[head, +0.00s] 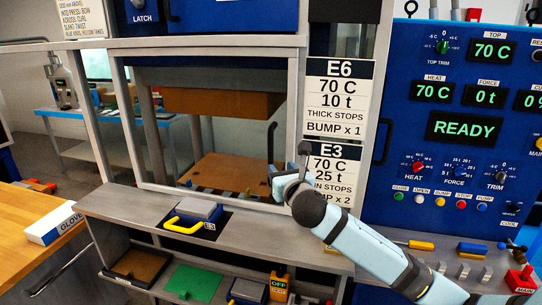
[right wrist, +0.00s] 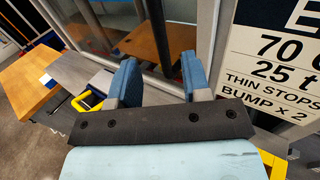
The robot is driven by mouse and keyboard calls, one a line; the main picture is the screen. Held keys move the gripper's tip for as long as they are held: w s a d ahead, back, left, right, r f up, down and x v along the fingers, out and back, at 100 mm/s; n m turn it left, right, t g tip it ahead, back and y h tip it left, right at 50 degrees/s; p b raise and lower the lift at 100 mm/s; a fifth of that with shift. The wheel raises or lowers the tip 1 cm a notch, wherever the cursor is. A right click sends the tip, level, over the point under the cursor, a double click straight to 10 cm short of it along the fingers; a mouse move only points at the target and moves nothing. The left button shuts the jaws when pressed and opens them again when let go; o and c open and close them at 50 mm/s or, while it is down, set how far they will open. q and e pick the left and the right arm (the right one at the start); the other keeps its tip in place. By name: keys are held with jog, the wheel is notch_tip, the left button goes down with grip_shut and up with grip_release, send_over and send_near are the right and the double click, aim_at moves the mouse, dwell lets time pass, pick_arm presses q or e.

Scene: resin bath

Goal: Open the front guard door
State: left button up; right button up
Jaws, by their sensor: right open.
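The front guard door (head: 125,120) is a grey metal frame with a clear pane in front of the press. It appears closed across the opening. A dark, slim curved bar (head: 272,140) stands near its right side and looks like a handle. My right gripper (head: 284,172) is at the lower right of the door, near the bar's lower end. In the right wrist view the gripper (right wrist: 157,82) is open, its blue fingers pointing at the pane and frame post (right wrist: 206,40). I cannot tell whether it touches anything. My left gripper is not in view.
A grey ledge (head: 250,235) below the door holds a block with a yellow handle (head: 183,226). Sign E3 (head: 335,165) and the blue control panel (head: 440,110) are to the right. A wooden bench (head: 25,220) with a glove box (head: 50,228) is at left.

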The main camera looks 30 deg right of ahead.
aim_at(272, 158)
jog(key=p+x, duration=0.1)
jog(key=x, duration=0.8)
jog(key=shift+f, duration=0.1)
grip_shut()
